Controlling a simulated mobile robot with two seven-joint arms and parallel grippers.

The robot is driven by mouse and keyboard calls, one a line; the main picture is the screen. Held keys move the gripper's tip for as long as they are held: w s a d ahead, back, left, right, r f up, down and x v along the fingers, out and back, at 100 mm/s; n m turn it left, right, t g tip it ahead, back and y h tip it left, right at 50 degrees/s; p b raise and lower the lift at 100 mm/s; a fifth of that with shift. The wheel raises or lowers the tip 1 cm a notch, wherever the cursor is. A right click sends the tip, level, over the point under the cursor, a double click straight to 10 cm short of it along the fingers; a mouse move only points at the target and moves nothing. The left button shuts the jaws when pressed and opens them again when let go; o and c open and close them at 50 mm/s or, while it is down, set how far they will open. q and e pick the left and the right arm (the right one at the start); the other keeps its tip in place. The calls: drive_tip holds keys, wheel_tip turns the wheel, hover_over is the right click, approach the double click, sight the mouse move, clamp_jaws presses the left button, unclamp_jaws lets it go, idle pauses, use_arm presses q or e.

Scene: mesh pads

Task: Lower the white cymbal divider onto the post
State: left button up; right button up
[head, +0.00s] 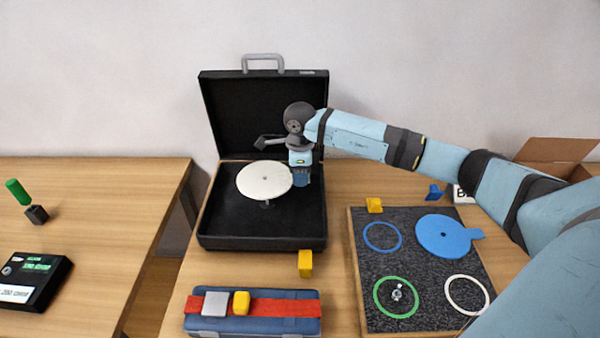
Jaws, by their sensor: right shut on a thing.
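The white cymbal divider (262,181) is a flat round disc with a small dark centre. It is over the inside of the open black case (222,226). My right gripper (297,178) is at the disc's right edge, shut on it; the fingertips are hard to make out. A small dark part, perhaps the post (266,203), shows just below the disc's front edge. The rest of it is hidden under the disc, so I cannot tell whether they touch. My left gripper is not in view.
The case lid stands open behind my right arm. At right, a dark mesh board (425,294) holds a blue disc (444,236) and coloured rings. Yellow blocks (305,263) sit nearby. A blue pouch with a red strap (262,325) lies in front. A gap separates the left table (100,230).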

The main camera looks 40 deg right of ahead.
drive_tip(key=shift+f+b, duration=1.05)
drive_tip(key=shift+f, duration=0.6)
drive_tip(key=shift+f+b, duration=0.5)
drive_tip(key=shift+f, duration=0.25)
drive_tip(key=shift+f+b, duration=0.55)
drive_tip(key=shift+f, duration=0.55)
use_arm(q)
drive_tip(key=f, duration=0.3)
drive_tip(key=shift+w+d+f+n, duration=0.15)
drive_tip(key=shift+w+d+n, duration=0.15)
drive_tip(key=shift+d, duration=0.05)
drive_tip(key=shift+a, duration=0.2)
use_arm(e)
drive_tip(key=o, duration=1)
